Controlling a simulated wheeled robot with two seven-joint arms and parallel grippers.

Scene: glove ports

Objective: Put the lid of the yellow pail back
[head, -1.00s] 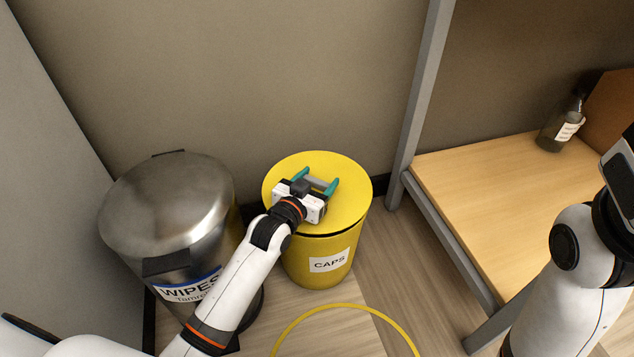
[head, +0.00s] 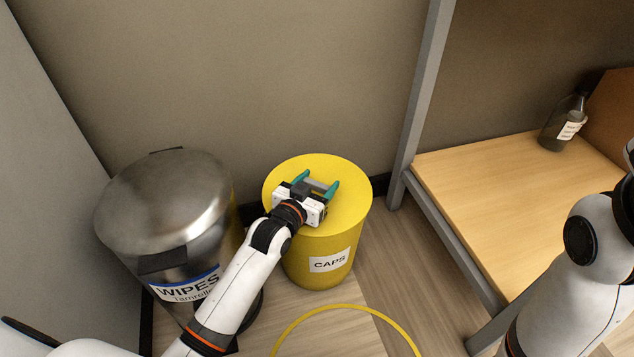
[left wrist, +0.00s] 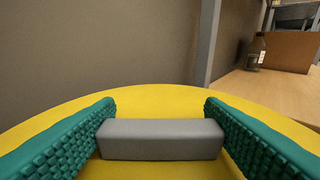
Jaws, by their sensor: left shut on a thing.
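The yellow pail (head: 312,272) with the CAPS label stands on the floor. Its yellow lid (head: 347,205) lies flat on top, and no dark gap shows at the rim. My left gripper (head: 317,186) is over the lid, its teal fingers shut on the lid's grey handle (left wrist: 160,139), one finger at each end of it. The lid (left wrist: 165,98) fills the lower part of the left wrist view. Part of my right arm shows at the right edge of the head view, but its gripper is out of view.
A steel WIPES bin (head: 168,205) stands close on the pail's left. A grey shelf post (head: 411,110) and wooden shelf (head: 500,190) are on the right, with a dark bottle (head: 564,125). A yellow ring (head: 345,308) shows on the floor in front.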

